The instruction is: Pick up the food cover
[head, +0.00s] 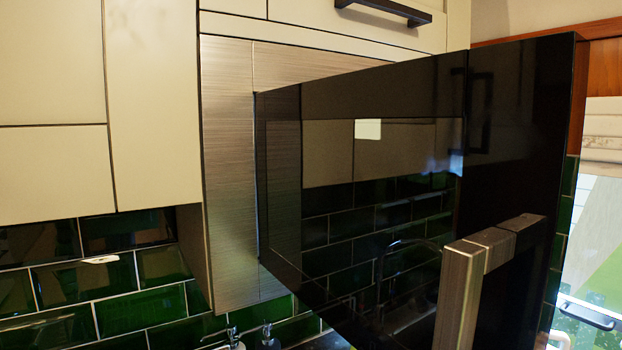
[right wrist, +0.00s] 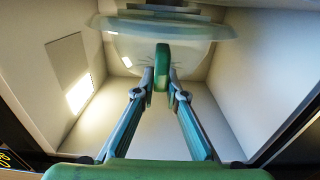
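The food cover (right wrist: 205,45) is a clear, domed lid with a green handle (right wrist: 162,68). It shows at the top of the right wrist view, inside a pale, box-like cavity. My right gripper (right wrist: 161,80) reaches into this cavity. Its two fingers are closed around the green handle, one on each side. Whether the cover is lifted or resting cannot be told. In the head view the cover and my right gripper do not show. My left gripper is in neither view.
In the head view a microwave's black glass door (head: 380,170) stands open towards me, its metal handle (head: 480,265) sticking out at lower right. White cupboards (head: 150,100) and green tiles (head: 150,275) lie at left. A lit panel (right wrist: 79,94) shows on the cavity's left wall.

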